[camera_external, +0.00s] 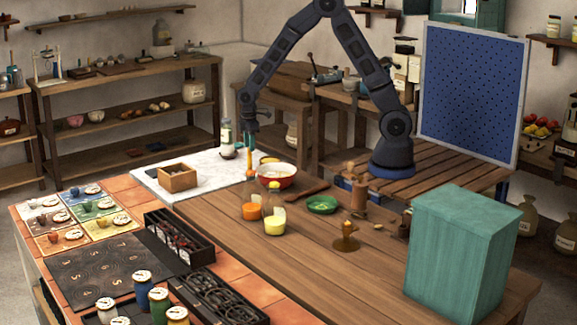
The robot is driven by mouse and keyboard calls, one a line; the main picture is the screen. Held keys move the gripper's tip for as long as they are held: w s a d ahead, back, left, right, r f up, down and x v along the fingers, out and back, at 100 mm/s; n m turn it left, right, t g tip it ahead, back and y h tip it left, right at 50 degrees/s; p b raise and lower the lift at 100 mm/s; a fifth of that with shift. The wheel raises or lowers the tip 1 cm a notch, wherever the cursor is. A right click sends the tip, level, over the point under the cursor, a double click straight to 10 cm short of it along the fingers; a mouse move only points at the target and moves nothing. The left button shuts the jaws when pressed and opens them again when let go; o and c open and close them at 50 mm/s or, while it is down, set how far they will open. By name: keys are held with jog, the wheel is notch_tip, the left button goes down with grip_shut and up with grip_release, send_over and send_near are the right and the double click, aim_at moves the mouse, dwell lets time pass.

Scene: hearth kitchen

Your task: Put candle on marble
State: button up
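An orange candle (250,163) stands upright at the right edge of the white marble slab (207,163), at the back left of the wooden table. Its foot appears to meet the slab; whether it bears fully on it is too small to tell. My gripper (250,129) points down directly over the candle, with its fingertips at the candle's top. The fingers are dark and small, so whether they close on the candle or are just apart from it is unclear.
A small wooden box (177,178) sits on the slab. A jar (228,141) stands behind it. A red-rimmed bowl (277,174) is close to the candle's right. Bottles (274,218), a brass stand (346,240) and a large teal block (462,250) stand further right.

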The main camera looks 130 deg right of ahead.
notch_tip(320, 180, up, 6)
jog(key=shift+r, duration=0.25)
jog(key=shift+w+a+r, duration=0.1)
jog(key=shift+a+r, duration=0.15)
jog(key=shift+r, duration=0.05)
jog(key=a+r+n+t, duration=0.1)
jog(key=a+r, duration=0.7)
jog(key=a, duration=0.4)
jog(key=a+r+t, duration=0.1)
jog(key=a+r, duration=0.8)
jog(key=a, duration=0.3)
jog(key=s+a+r+n+t, duration=0.1)
jog(key=s+a+r, duration=0.4)
jog(key=s+a, duration=1.1)
jog(key=a+t, duration=0.1)
jog(key=a, duration=0.2)
jog(key=shift+s+a+r+t, duration=0.2)
jog(key=shift+a+t, duration=0.1)
